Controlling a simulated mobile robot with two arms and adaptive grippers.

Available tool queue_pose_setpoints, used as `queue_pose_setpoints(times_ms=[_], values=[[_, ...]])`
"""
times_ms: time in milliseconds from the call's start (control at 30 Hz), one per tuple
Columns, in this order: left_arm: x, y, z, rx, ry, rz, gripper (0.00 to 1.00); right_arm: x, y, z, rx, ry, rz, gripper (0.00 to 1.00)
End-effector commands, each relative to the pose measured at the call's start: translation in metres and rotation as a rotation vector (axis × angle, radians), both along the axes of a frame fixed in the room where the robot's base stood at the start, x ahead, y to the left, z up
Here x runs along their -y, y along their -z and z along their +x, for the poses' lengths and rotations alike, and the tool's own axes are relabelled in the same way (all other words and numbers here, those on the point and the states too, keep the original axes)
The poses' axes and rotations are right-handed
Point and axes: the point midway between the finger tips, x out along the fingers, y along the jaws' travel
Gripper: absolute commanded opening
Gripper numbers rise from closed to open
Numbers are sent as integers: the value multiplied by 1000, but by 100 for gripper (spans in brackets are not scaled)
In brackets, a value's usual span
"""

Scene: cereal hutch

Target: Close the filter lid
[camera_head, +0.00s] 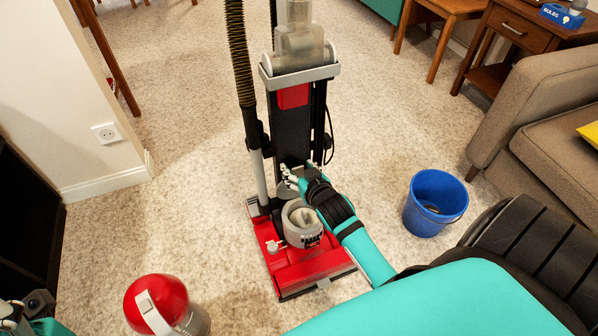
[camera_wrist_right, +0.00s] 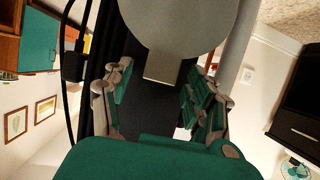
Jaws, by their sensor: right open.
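The upright vacuum (camera_head: 290,125) stands on the carpet with a red base (camera_head: 305,270). A grey round filter housing (camera_head: 300,237) sits low on it, with its pale inside showing from above. The grey filter lid (camera_head: 290,187) appears raised behind the housing, partly hidden by my right gripper (camera_head: 297,178). In the right wrist view the round lid (camera_wrist_right: 180,22) and its tab (camera_wrist_right: 163,67) lie just ahead of my open right gripper (camera_wrist_right: 162,92), between the lines of its fingers; contact is unclear. My left gripper (camera_head: 14,316) shows only partly at the bottom left corner.
A red-topped canister (camera_head: 170,295) with a pale handle is at the lower left. A blue bin (camera_head: 436,203) stands right of the vacuum, before a brown sofa (camera_head: 540,110). A wall corner (camera_head: 75,90) is at left. Carpet around the vacuum is mostly clear.

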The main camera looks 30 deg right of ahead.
Motion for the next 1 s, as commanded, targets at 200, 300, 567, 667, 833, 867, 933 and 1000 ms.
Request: queue_pose_setpoints(times_ms=[200,300,567,667,833,867,933,1000], values=[[0,0,0,-1,0,0,34,0,0,2,0,0,0,58],[0,0,0,-1,0,0,34,0,0,1,0,0,0,54],[0,1,0,-2,0,1,34,0,0,1,0,0,0,20],[0,1,0,-2,0,1,34,0,0,1,0,0,0,7],[0,1,0,-2,0,1,34,0,0,1,0,0,-1,0],[0,1,0,-2,0,1,34,0,0,1,0,0,-1,0],[0,1,0,-3,0,1,34,0,0,1,0,0,-1,0],[0,1,0,-3,0,1,34,0,1,1,2,0,-1,0]])
